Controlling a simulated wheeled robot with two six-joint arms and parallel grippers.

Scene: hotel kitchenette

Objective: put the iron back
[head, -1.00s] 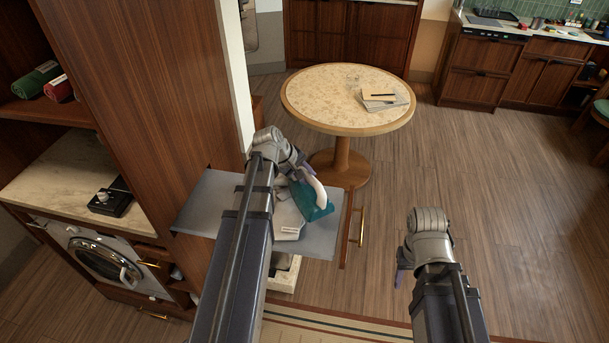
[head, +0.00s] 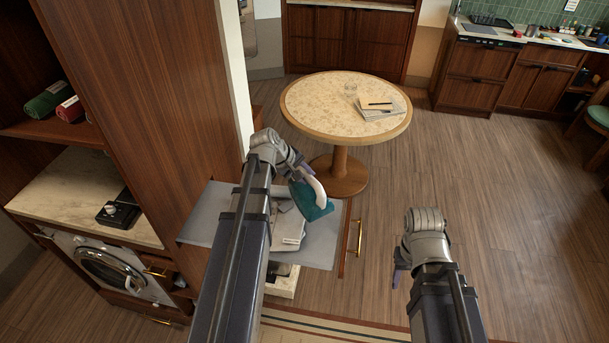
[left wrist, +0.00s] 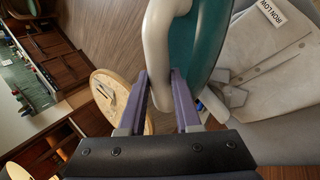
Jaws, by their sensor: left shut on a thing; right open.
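The teal iron (head: 312,198) with its white handle is in my left gripper (head: 303,172), over the far right part of the grey ironing board (head: 318,255). In the left wrist view the purple fingers of my left gripper (left wrist: 160,95) are closed around the iron's pale handle (left wrist: 158,45); the teal body (left wrist: 200,50) is beside them. The iron appears held clear of the board. A light folded garment (head: 289,235) lies on the board, partly hidden by my left arm. My right gripper (head: 399,277) is open and empty over the floor, right of the board.
A round table (head: 310,105) with papers stands beyond the board. A tall wooden cabinet (head: 150,90) is close on the left. A counter (head: 75,200) with a black device (head: 118,212) sits above a washing machine (head: 108,270). The floor on the right is clear.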

